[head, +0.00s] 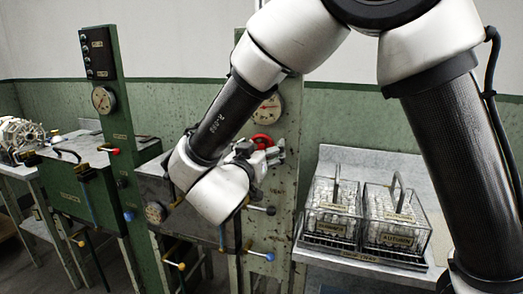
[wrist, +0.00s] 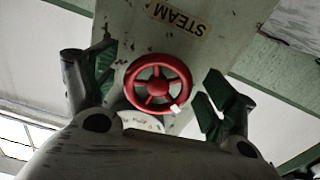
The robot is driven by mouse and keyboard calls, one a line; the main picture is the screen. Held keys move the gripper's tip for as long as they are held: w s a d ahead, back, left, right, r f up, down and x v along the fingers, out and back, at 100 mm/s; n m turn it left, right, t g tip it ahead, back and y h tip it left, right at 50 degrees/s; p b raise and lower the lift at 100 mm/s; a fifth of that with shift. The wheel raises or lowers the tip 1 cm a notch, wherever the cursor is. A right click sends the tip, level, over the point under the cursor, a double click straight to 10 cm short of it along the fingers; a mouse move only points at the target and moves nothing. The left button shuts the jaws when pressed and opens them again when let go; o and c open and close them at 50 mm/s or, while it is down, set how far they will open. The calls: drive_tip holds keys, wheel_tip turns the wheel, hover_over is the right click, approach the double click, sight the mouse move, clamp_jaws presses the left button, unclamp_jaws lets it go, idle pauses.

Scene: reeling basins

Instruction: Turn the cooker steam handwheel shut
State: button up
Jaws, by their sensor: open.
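The red steam handwheel (wrist: 158,66) faces me in the wrist view, with spokes, a round hub and a white mark on its lower right rim. A label reading STEAM (wrist: 180,17) appears upside down above it on the pale green post. My gripper (wrist: 158,92) is open, one finger on each side of the wheel, with gaps between the pads and the rim. In the head view the red wheel (head: 263,140) shows partly behind my gripper (head: 264,155). Contact and exact depth cannot be told.
A gauge (head: 267,109) sits on the post above the wheel. Several blue, yellow and black-tipped levers stick out around the basins below. A second green post (head: 112,120) stands left.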

drive_tip(key=c, duration=1)
drive_tip(key=shift+m, duration=0.3)
drive_tip(key=m, duration=0.6)
drive_tip(key=shift+a, duration=0.15)
drive_tip(key=m, duration=0.5)
drive_tip(key=shift+w+a+r+m, duration=0.1)
drive_tip(key=shift+m, duration=0.2)
drive_tip(key=o, duration=1)
